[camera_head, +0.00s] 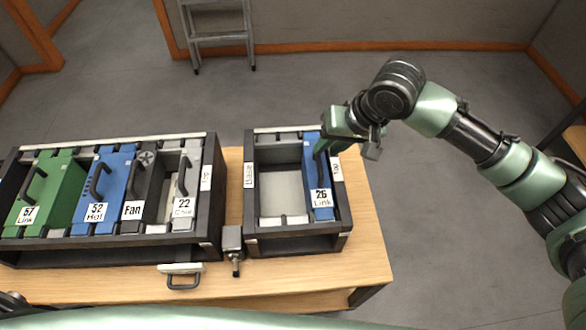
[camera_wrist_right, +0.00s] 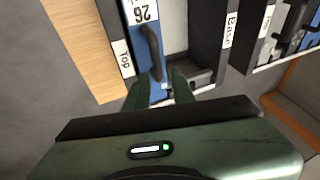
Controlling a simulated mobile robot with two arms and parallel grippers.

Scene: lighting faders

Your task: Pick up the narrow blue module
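The narrow blue module (camera_head: 320,209), labelled "26 Link", stands in the right side of the small dark rack (camera_head: 254,245) on the table. Its dark handle shows in the right wrist view (camera_wrist_right: 151,45). My right gripper (camera_head: 323,145) is over the far end of this module, and hides part of it in the head view. In the right wrist view its two fingers (camera_wrist_right: 159,88) are apart, roughly in line with the two sides of the handle's near end. Nothing is held between them; whether they touch anything cannot be told. My left gripper is not in view.
A larger rack (camera_head: 110,243) at left holds a green module (camera_head: 55,180), a wider blue module (camera_head: 115,170), a fan module and a pale module. A small grey block (camera_head: 232,238) stands between the racks. The small rack's middle bay is empty.

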